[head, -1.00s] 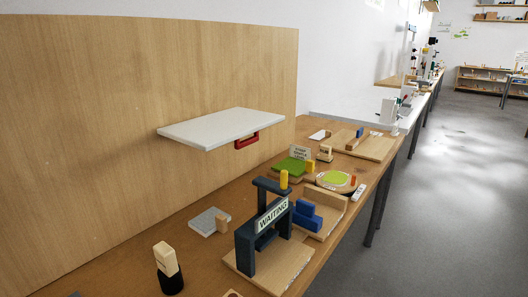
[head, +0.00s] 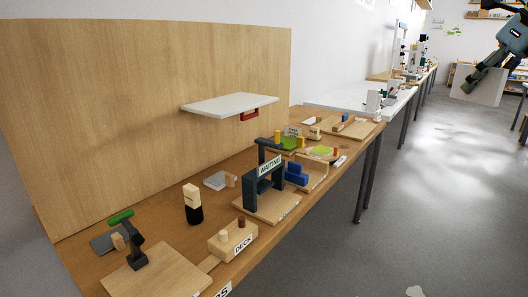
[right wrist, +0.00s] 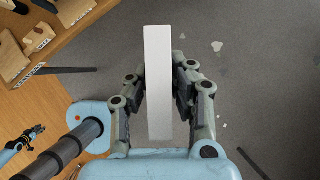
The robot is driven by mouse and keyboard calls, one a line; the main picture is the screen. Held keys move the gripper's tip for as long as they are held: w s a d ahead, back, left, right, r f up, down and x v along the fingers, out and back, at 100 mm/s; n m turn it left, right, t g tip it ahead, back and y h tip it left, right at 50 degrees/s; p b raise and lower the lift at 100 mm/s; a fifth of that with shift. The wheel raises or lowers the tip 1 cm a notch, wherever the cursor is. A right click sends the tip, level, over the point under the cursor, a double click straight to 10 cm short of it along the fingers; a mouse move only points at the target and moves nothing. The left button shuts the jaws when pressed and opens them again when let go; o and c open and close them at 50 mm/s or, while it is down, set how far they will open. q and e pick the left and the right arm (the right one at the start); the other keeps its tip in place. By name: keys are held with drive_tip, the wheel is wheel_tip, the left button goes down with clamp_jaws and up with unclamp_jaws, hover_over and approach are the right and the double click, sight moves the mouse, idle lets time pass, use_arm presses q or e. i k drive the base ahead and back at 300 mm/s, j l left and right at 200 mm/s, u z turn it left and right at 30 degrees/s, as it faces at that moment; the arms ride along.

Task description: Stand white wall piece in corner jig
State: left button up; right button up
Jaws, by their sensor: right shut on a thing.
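The white wall piece (head: 477,86) is a flat pale slab at the upper right of the head view, held over the grey floor. My right gripper (head: 487,72) is shut on it. In the right wrist view the same piece shows as a long narrow white strip (right wrist: 158,85) between the two fingers of the right gripper (right wrist: 163,85). A small dark gripper at the left of the right wrist view looks like my left gripper (right wrist: 32,135); its jaws are too small to read. I cannot tell for certain which bench item is the corner jig.
A long wooden bench (head: 120,232) carries a dark "WAITING" gate (head: 265,185), blue blocks (head: 296,174), a "DECK" block (head: 233,240) and a black-and-cream figure (head: 193,204). A white shelf (head: 228,104) juts from the wooden panel. The floor right of the bench is open.

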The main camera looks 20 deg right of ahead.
sight(307, 170)
drive_tip(key=i+l+u, duration=0.45)
drive_tip(key=u, duration=0.3)
drive_tip(key=i+l+u, duration=0.15)
drive_tip(key=l+u, duration=0.2)
